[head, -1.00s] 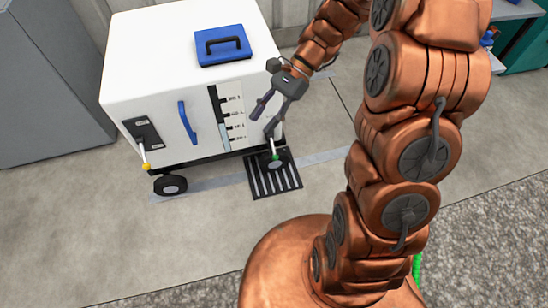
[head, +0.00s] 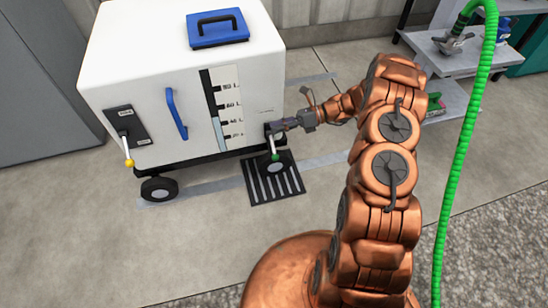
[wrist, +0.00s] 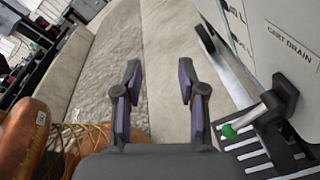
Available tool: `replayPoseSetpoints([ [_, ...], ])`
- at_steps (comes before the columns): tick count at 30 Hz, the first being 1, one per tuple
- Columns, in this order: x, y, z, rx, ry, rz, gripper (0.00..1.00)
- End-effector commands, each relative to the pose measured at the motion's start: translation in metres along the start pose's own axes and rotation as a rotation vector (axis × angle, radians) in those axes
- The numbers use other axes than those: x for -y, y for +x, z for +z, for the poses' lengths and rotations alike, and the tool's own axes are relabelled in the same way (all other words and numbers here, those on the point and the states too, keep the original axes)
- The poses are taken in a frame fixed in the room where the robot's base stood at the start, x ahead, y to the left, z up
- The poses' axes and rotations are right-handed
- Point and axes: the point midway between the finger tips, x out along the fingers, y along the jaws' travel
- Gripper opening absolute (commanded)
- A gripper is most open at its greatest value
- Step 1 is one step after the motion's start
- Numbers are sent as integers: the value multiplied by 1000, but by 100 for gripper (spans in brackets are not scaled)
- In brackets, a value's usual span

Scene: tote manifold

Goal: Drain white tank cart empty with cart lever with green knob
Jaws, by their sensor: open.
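The white tank cart (head: 160,75) stands at the left of the head view. Its gauge (head: 211,97) is dark above and pale in the lower part. The cart lever with green knob (head: 275,157) hangs down at the front right corner, above a floor grate. In the wrist view its green knob (wrist: 229,131) is right of my gripper, under a "CART DRAIN" label (wrist: 292,42). My gripper (head: 272,127) is beside the lever's upper end in the head view. In the wrist view my gripper (wrist: 158,85) is open, with nothing between its fingers.
A yellow-tipped lever (head: 127,150) and a blue handle (head: 176,114) are on the cart's front. A blue lid (head: 218,30) is on top. The slotted grate (head: 262,190) lies below the lever. A green hose (head: 465,150) hangs at right, before a shelf (head: 455,50).

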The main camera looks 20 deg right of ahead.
Motion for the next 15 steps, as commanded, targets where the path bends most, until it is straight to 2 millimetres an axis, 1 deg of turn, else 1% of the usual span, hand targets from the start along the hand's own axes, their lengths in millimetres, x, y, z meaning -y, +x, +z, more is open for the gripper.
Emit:
replayPoseSetpoints([
  [1, 19, -2, -24, 33, 42, -12, 40],
  [6, 63, -14, -73, 140, 166, -48, 40],
  [9, 86, -21, -102, 200, 234, -68, 40],
  [12, 104, -26, -128, 250, 292, -83, 40],
  [15, 117, -32, -146, 287, 331, -96, 40],
])
